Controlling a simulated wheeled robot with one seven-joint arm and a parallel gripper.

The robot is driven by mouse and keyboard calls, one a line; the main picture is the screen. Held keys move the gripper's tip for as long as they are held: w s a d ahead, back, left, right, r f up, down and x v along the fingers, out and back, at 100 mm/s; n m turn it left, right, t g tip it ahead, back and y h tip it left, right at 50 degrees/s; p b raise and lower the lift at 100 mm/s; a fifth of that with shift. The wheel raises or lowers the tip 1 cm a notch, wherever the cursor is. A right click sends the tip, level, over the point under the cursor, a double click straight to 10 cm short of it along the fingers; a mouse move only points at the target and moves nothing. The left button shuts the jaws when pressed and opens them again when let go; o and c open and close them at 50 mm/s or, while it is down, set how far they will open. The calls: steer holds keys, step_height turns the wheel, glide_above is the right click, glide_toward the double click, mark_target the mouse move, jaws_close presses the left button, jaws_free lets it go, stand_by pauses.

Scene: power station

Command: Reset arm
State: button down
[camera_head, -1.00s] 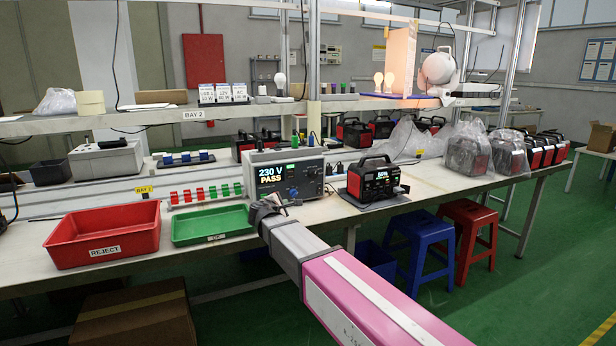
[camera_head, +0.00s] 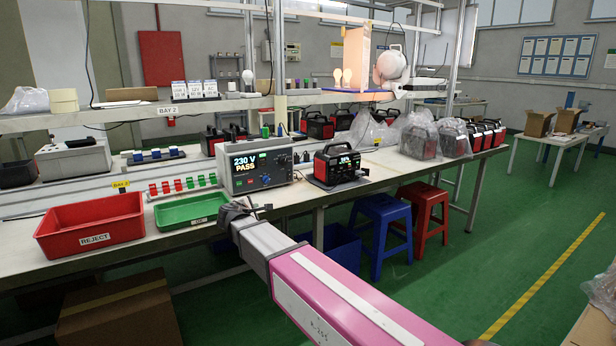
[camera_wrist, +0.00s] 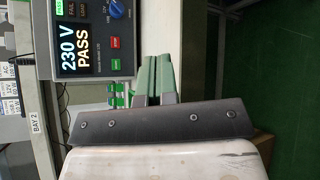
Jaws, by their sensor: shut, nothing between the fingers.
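My arm reaches from the lower right of the head view, with my gripper (camera_head: 252,208) at its end in front of the bench edge, beside the green tray. In the wrist view my gripper (camera_wrist: 155,82) shows as two greenish fingers close together, shut and empty. The test unit (camera_head: 262,170) reading "230 V PASS" stands on the bench just behind it, and its screen also shows in the wrist view (camera_wrist: 88,38). In the head view the fingertips are small and hard to make out.
The bench holds a red REJECT tray (camera_head: 90,228), a green tray (camera_head: 188,212) and a black-and-red power unit (camera_head: 336,166). Blue (camera_head: 380,232) and red (camera_head: 424,212) stools stand under the bench's right part. Green floor (camera_head: 500,240) lies open at right. A cardboard box (camera_head: 120,310) sits below.

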steer(key=s+d+f+m+g, duration=0.25)
steer(key=d+f+m, duration=0.2)
steer(key=d, duration=0.45)
steer(key=s+d+f+m+g+h, duration=0.1)
steer(key=s+d+f+m+g, duration=0.15)
steer(key=d+f, duration=0.45)
steer(key=s+d+f+m+g, duration=0.2)
steer(key=d+f+m+g, duration=0.15)
steer(key=d, duration=0.65)
steer(key=s+d+f+m+g+y, duration=0.2)
steer(key=s+d+f+m, duration=0.2)
steer(key=s+d+m, duration=0.1)
steer(key=s+d+f+m+g+y, duration=0.3)
steer(key=s+d+f+m, duration=0.1)
steer(key=s+d, duration=0.4)
steer(key=shift+s+d+f+m, duration=0.15)
steer(key=shift+s+f+m, duration=0.35)
steer(key=shift+s, duration=0.6)
